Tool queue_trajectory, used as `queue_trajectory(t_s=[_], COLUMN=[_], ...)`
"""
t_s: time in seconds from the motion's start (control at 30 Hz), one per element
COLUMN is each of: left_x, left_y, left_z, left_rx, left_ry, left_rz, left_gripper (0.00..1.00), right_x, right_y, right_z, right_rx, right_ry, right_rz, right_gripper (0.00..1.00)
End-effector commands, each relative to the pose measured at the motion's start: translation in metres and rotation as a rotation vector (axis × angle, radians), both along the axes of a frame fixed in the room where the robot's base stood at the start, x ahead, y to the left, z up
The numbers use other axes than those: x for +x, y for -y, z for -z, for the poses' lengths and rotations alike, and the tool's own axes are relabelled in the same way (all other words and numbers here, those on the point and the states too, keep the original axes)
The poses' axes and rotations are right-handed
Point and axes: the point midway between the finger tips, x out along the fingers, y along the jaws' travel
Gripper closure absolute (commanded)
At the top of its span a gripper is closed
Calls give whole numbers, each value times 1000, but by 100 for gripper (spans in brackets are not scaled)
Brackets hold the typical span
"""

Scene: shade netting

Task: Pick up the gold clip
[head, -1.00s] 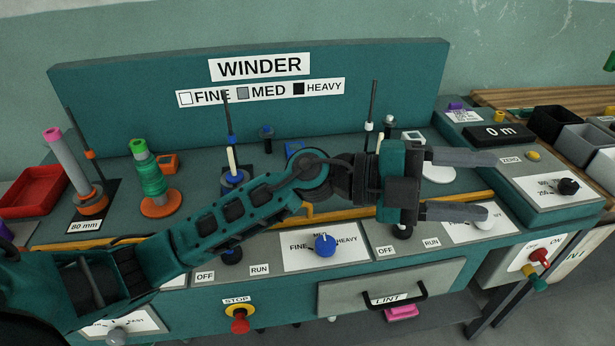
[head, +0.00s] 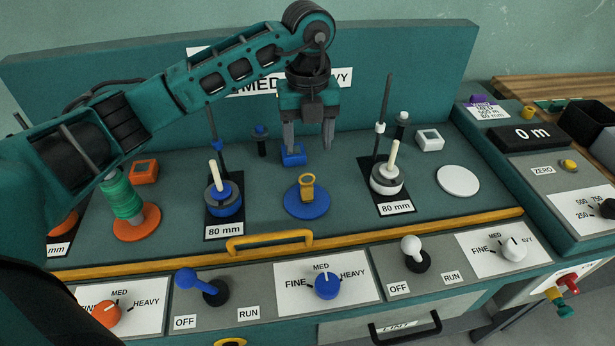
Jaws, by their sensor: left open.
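A small gold clip (head: 307,182) with a ring-like opening stands on a round blue disc (head: 302,208) in the middle of the winder's top. My left gripper (head: 308,143) points down behind and above the clip in the head view. Its two fingers are apart and nothing is held between them. A blue square block (head: 293,155) shows just below its left finger; whether they touch I cannot tell. My right gripper is not in view.
Upright posts with a blue-and-grey spool base (head: 223,200) and a white-and-grey one (head: 387,179) stand either side of the clip. A yellow handle (head: 270,241) runs along the front edge. A green spool (head: 122,197) stands left, a white disc (head: 458,180) right.

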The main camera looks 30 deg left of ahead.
Motion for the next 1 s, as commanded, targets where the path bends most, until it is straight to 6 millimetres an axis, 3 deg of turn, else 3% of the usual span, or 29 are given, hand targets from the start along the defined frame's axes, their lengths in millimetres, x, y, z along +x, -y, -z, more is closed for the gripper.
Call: queue_trajectory(t_s=[0.33, 0.57, 0.83, 1.0], left_x=[-2, -2, -6, -5], left_y=[0, 1, 1, 1], left_z=[60, 78, 117, 127], left_rx=[-1, 0, -1, -1], left_ry=[-6, -4, -4, -2], left_rz=[1, 1, 1, 1], left_gripper=[39, 39, 39, 39], right_x=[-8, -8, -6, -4], right_y=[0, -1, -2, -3], right_z=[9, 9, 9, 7], right_rx=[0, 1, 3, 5], right_ry=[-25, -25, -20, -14], right_rz=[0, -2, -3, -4], right_gripper=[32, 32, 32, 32])
